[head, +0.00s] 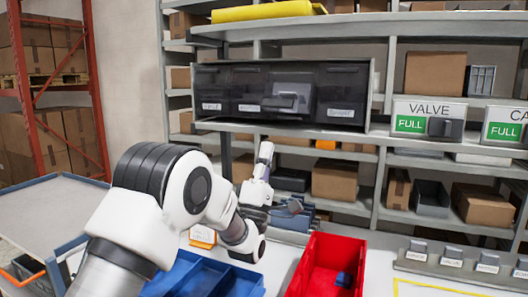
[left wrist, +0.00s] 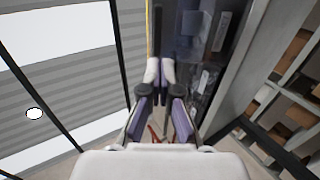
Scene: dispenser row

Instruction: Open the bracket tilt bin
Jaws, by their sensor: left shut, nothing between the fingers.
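A row of dark see-through tilt bins (head: 232,82) sits on the shelf in the upper middle of the head view. The rightmost bin (head: 343,88) looks shut; its small label seems to read "Bracket". My left gripper (head: 266,148) points upward just below the row's front, left of that bin, shut and empty. In the left wrist view, its fingertips (left wrist: 160,70) are together, close to the dark bin fronts (left wrist: 205,45). I cannot tell whether they touch. A lighter grey shape shows at the third bin, whose label is hidden. My right gripper is out of view.
A red bin (head: 322,268) and a blue tray (head: 190,278) stand on the table below. VALVE sign (head: 429,116) is on the shelf to the right. Boxes, such as a cardboard one (head: 335,180), fill the lower shelves. Open air lies before the rightmost bin.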

